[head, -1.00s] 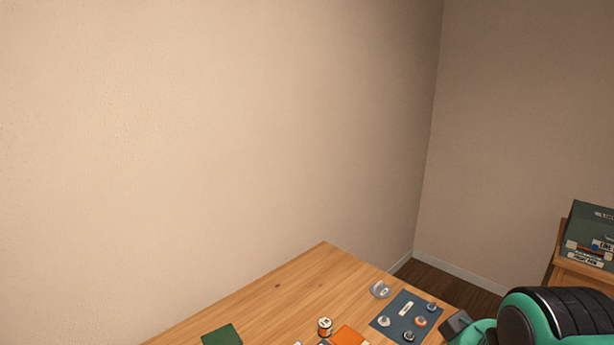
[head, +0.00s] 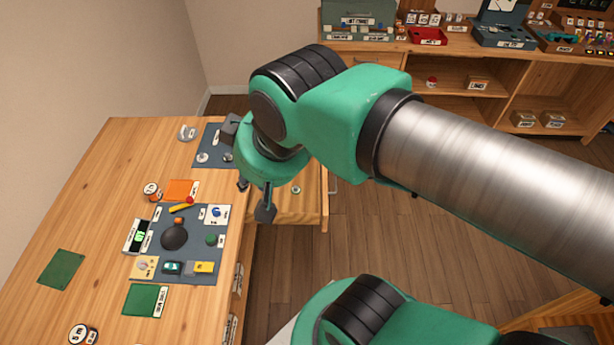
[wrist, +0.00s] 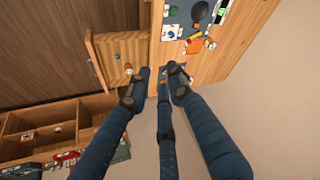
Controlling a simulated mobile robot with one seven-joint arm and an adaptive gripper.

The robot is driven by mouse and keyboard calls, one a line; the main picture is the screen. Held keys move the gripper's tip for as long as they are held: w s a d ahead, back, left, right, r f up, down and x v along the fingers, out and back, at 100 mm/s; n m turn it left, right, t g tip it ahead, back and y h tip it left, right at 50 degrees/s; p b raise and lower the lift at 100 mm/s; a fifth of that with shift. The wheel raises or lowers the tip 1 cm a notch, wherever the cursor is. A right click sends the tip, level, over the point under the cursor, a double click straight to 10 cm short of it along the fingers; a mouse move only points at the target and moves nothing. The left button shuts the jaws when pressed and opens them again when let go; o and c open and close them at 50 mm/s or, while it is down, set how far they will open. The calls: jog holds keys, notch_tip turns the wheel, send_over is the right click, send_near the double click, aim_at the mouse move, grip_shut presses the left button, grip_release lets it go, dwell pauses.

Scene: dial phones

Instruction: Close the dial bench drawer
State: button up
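The dial bench (head: 90,190) is a light wood bench at the left of the head view. Its drawer (head: 306,208) sticks out from the bench's right side, pulled open, with a metal handle (head: 332,181) on its front. The drawer also shows open in the wrist view (wrist: 118,48), at the upper left. My gripper (head: 254,198) hangs at the bench edge by the drawer, partly covering it. In the wrist view my gripper (wrist: 157,80) has its fingers apart with nothing seen held between them. Whether a finger touches the drawer I cannot tell.
A blue-grey mat (head: 190,262) with small parts lies on the bench, with an orange card (head: 181,190) and a green card (head: 61,270) nearby. A wooden shelf unit (head: 465,85) stands at the back right. The wooden floor (head: 390,235) right of the drawer is clear.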

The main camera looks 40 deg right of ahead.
jog(key=shift+w+d, duration=0.1)
grip_shut()
jog(key=w+d+f+m+g+y+p, duration=0.25)
jog(key=w+d+f+m+g, duration=0.35)
jog(key=w+d, duration=0.4)
jog(key=d+f+m+y+p, duration=0.2)
jog(key=d+f+m+y, duration=0.45)
jog(key=d+f, duration=0.8)
jog(key=s+d+f+m+t+y+p, duration=0.1)
jog(key=s+d+f+m+t+y, duration=0.2)
jog(key=d+f, duration=0.4)
jog(key=s+d+f+m+t+y, duration=0.1)
jog(key=s+d+f+m+t, duration=0.2)
jog(key=d+f, duration=0.4)
jog(key=s+d+f+m+t+p, duration=0.2)
jog(key=s+f+m+t, duration=0.5)
jog(key=f, duration=0.9)
jog(key=s+m, duration=0.1)
jog(key=s, duration=0.2)
jog(key=shift+s+d, duration=0.2)
jog(key=shift+d, duration=0.2)
jog(key=shift+m, duration=0.25)
